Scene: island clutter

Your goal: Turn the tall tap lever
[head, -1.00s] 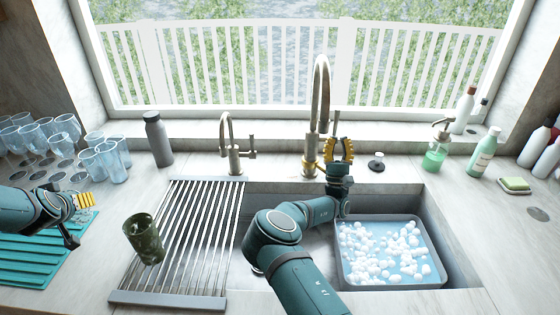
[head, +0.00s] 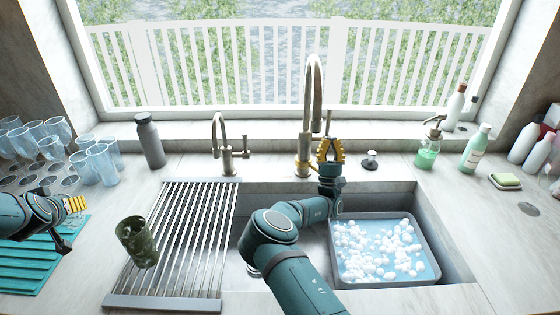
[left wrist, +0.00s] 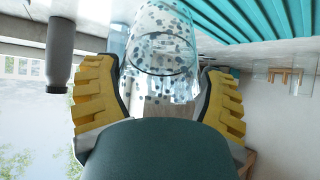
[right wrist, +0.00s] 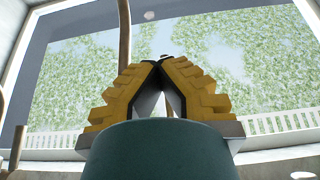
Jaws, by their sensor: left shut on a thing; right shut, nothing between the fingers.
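The tall tap (head: 313,95) is a bronze-coloured gooseneck behind the sink. Its thin lever (head: 328,121) stands at its right side, partly hidden by my right gripper. My right gripper (head: 330,148) is upright just right of the tap body; I cannot tell whether it touches the lever. In the right wrist view its yellow fingers (right wrist: 160,66) meet at the tips with nothing between them, and the tap's pipe (right wrist: 124,30) rises to the left. My left gripper (head: 78,204), at the far left, is shut on a clear dotted glass (left wrist: 160,40).
A smaller tap (head: 222,135) stands left of the tall one. A grey basin (head: 337,255) of white balls sits in the sink. A dark green cup (head: 137,243) is on the drying rack (head: 165,302). A grey bottle (head: 149,140), glasses and soap bottles line the counter.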

